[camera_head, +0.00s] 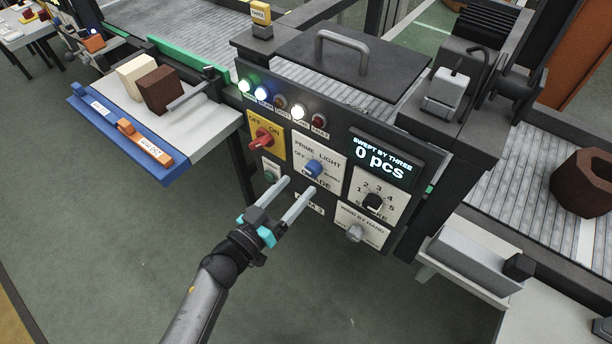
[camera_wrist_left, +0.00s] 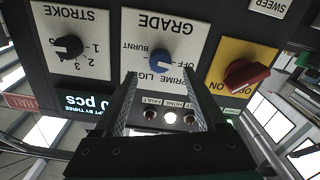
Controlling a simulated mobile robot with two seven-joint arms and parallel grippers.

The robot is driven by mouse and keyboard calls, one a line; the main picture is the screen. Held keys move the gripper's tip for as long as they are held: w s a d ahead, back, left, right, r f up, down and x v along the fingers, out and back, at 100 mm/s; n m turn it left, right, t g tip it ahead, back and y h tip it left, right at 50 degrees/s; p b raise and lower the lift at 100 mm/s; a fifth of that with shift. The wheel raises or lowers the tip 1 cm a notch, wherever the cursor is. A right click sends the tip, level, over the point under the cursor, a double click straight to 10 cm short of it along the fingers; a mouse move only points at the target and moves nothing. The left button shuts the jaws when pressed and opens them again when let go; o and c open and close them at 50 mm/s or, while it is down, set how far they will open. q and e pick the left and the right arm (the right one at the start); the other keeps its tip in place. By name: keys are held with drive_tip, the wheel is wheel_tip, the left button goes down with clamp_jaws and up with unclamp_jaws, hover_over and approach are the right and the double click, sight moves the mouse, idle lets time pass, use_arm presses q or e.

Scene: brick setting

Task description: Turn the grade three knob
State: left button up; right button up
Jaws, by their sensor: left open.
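The blue grade knob (camera_head: 314,167) sits on a white plate marked PRIME, LIGHT, OFF, BURNT and GRADE on the dark control panel. In the left wrist view, which shows the panel upside down, the blue knob (camera_wrist_left: 158,60) lies just beyond and between my fingertips. My left gripper (camera_head: 298,184) is open and empty, with both fingers pointing at the panel just below the knob in the head view. It does not appear to hold the knob. Which mark the knob points to is hard to tell. My right gripper is out of view.
A red switch (camera_head: 262,138) on a yellow plate is left of the knob; a black STROKE knob (camera_head: 373,202) and a grey crank knob (camera_head: 355,233) are right. A display (camera_head: 383,160) reads 0 pcs. Lamps line the panel's top. A blue-edged shelf (camera_head: 110,135) with bricks projects left.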

sight(309, 173)
use_arm(q)
drive_tip(key=x, duration=0.5)
drive_tip(key=shift+b, duration=0.35)
clamp_jaws()
